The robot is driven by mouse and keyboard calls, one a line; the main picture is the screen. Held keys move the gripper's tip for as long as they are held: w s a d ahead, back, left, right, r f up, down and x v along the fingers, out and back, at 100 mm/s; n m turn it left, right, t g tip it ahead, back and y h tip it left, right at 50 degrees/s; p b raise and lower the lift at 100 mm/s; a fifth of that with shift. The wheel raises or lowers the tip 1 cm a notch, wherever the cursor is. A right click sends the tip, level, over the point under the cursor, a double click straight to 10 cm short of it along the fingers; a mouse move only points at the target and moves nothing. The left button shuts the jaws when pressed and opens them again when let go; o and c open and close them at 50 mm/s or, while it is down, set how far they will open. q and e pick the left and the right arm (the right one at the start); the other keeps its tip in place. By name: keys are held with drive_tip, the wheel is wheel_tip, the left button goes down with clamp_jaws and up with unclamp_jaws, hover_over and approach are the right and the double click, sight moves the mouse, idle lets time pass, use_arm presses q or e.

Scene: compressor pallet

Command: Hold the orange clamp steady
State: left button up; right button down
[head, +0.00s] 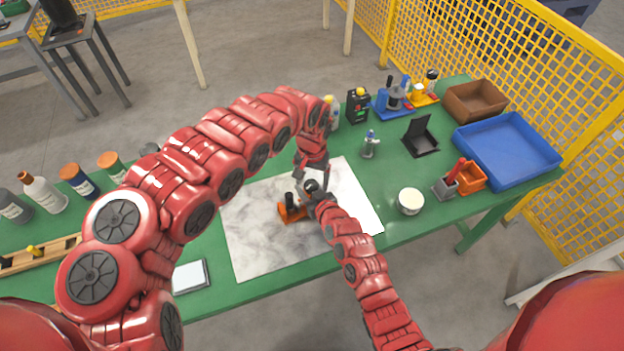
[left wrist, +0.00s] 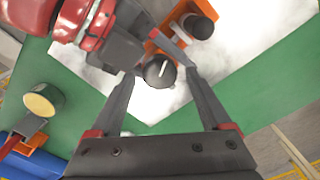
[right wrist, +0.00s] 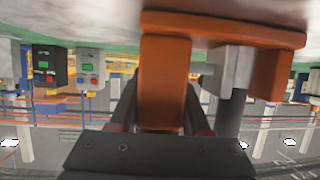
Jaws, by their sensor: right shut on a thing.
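The orange clamp (head: 291,213) sits on the white marbled mat (head: 250,240), with a dark upright cylinder on its base. In the right wrist view an orange upright part of the clamp (right wrist: 165,85) stands between the fingers of my right gripper (right wrist: 161,110), which is shut on it. My left gripper (left wrist: 158,72) is above the clamp with its fingers apart. A round black knob (left wrist: 158,71) with a white line lies between its fingertips, with a visible gap at each side. In the head view my arms partly hide the clamp.
The green table carries a blue tray (head: 545,163), a brown bin (head: 476,101), a white round tub (head: 410,201) and a black stand (head: 420,138) at the right. Several bottles stand at the left. The mat is clear around the clamp.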

sight(312, 185)
use_arm(q)
wheel_tip(312, 185, up, 12)
idle(0.6)
drive_tip(key=f+n, duration=0.4)
drive_tip(key=n, duration=0.1)
drive_tip(key=f+n, duration=0.4)
drive_tip(key=n, duration=0.1)
drive_tip(key=f+n, duration=0.4)
drive_tip(key=n, duration=0.1)
drive_tip(key=shift+s+n, duration=0.3)
idle(0.3)
drive_tip(key=shift+a, duration=0.1)
clamp_jaws()
